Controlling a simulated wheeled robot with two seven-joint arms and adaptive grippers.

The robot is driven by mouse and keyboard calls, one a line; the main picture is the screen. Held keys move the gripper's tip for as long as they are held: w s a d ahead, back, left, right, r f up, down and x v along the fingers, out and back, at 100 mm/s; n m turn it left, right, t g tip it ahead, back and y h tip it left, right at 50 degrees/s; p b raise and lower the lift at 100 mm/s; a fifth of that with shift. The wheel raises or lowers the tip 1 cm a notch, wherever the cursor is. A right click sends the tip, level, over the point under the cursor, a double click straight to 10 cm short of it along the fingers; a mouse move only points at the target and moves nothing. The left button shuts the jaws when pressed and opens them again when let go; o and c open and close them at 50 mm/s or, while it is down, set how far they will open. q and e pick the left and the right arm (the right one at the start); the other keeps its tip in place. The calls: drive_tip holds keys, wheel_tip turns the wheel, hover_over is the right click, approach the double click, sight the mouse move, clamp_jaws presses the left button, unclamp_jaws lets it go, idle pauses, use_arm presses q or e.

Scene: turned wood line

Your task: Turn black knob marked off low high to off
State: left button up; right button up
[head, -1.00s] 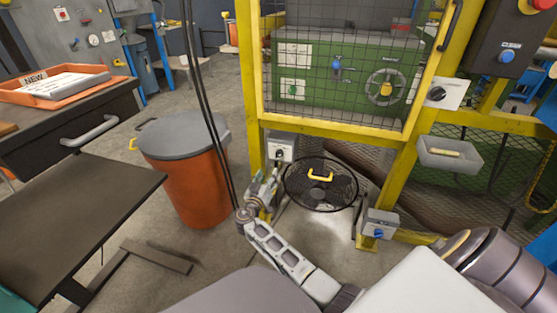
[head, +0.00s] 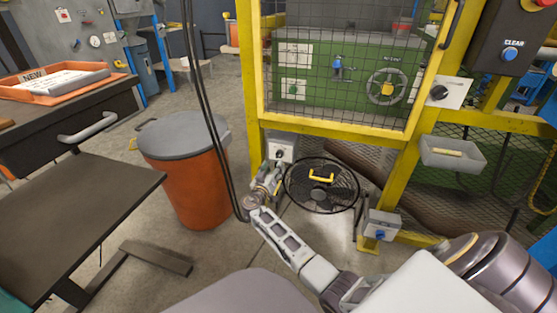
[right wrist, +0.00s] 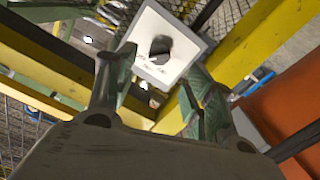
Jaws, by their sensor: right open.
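A light grey square box (head: 281,147) with a black knob (head: 280,155) is fixed to the yellow post left of the fan. My right gripper (head: 266,178) is just below and in front of this box in the head view. In the right wrist view the black knob (right wrist: 161,47) sits on the pale plate (right wrist: 150,72), between and beyond my open fingers (right wrist: 163,78). The fingers appear apart from the knob, with nothing held. Its markings are too small to read, so its setting cannot be told. My left gripper is out of view.
Another black knob (head: 438,93) is on a white plate at the right post. A grey box with a blue knob (head: 380,235) is low right. A round fan (head: 335,193), an orange bin (head: 188,180) and hanging black cables (head: 205,110) are close by.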

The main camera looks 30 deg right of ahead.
sight(278, 157)
drive_tip(key=b+x, duration=0.1)
drive_tip(key=x, duration=0.5)
drive_tip(key=shift+b, duration=0.35)
drive_tip(key=shift+x, duration=1)
drive_tip(key=shift+c, duration=0.2)
drive_tip(key=c, duration=1)
